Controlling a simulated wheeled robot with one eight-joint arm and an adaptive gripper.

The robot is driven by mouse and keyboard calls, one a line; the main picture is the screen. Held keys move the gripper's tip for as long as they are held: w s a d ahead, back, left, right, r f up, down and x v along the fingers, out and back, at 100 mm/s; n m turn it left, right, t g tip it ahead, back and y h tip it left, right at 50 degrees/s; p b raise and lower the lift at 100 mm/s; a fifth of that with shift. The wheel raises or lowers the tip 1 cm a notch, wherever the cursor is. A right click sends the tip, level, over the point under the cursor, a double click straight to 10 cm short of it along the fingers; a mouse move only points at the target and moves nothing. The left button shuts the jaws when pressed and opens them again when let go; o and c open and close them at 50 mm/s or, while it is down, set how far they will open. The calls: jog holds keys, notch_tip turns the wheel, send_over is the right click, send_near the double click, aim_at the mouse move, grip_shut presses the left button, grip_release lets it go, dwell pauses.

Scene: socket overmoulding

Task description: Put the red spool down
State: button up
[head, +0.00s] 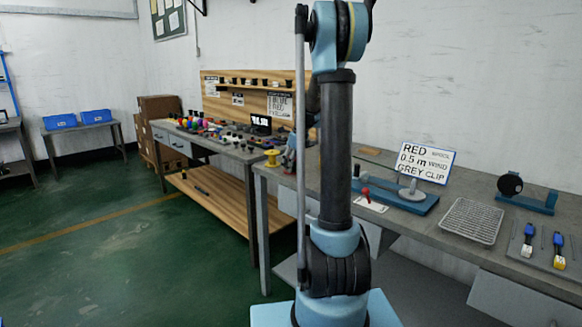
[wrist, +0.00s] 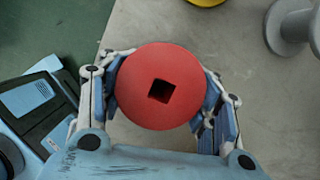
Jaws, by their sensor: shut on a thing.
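The red spool (wrist: 140,105) is in my gripper (wrist: 163,80) in the wrist view, seen end-on as a round red flange with a square hole. The fingers close on it from the left and right. Grey bench top shows beyond it; I cannot tell whether the spool touches the bench.
A yellow spool (head: 272,158) stands at the bench's left end. A grey spool (wrist: 290,25) is at the wrist view's upper right. A winding fixture with a red knob (head: 365,193), a sign (head: 426,161) and a wire tray (head: 472,221) stand further right.

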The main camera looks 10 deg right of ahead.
jog(key=o, duration=1.2)
jog(key=shift+s, duration=0.1)
